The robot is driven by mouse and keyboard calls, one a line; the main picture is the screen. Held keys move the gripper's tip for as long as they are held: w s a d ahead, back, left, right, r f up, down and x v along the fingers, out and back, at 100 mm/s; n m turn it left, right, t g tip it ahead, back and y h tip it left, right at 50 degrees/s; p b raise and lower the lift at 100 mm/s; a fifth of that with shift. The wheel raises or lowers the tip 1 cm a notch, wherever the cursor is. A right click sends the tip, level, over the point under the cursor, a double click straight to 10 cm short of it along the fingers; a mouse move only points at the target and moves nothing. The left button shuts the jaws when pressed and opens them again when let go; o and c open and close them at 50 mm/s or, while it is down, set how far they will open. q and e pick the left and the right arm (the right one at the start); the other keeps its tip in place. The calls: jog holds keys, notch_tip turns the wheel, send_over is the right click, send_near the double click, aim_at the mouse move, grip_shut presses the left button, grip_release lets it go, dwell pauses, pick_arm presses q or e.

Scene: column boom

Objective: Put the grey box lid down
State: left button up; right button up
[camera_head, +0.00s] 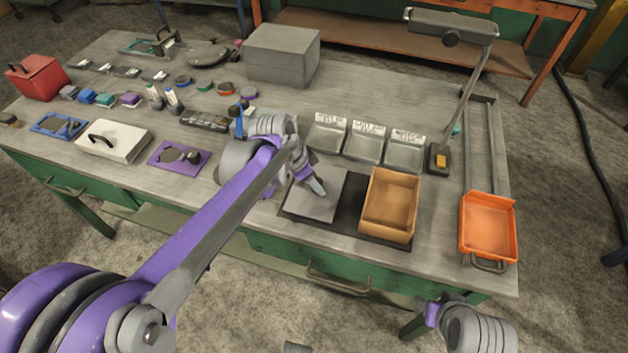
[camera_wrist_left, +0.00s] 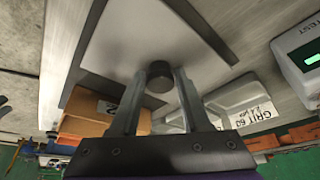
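The grey box lid (camera_head: 316,200) is a flat grey square lying level over the left part of a dark mat (camera_head: 352,222). It also shows as a pale plate in the left wrist view (camera_wrist_left: 150,38), with a dark round knob (camera_wrist_left: 158,77) at its middle. My left gripper (camera_head: 315,185) points down at the lid. Its fingertips (camera_wrist_left: 161,74) stand on both sides of the knob, and the knob fills nearly all the space between them. An open tan box (camera_head: 390,205) stands on the mat just right of the lid. My right gripper is not visible.
An orange tray (camera_head: 488,226) stands right of the mat near the table edge. A white case (camera_head: 113,139) and a purple plate (camera_head: 180,158) lie left. A large grey box (camera_head: 283,55) is at the back.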

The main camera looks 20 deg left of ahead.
pick_arm(q)
jog(key=shift+o, duration=1.2)
jog(key=shift+r, duration=0.15)
jog(key=p+v, duration=0.1)
jog(key=v, duration=1.1)
jog(key=s+f+n+t+y, duration=0.1)
jog(key=s+f+n, duration=0.3)
jog(key=s, duration=0.5)
jog(key=s+a+f+n+t+y, duration=0.1)
jog(key=s+f+n+y, duration=0.1)
jog(key=s+f+n, duration=0.3)
jog(key=s+f, duration=0.3)
jog(key=s, duration=0.1)
jog(key=shift+f, duration=0.25)
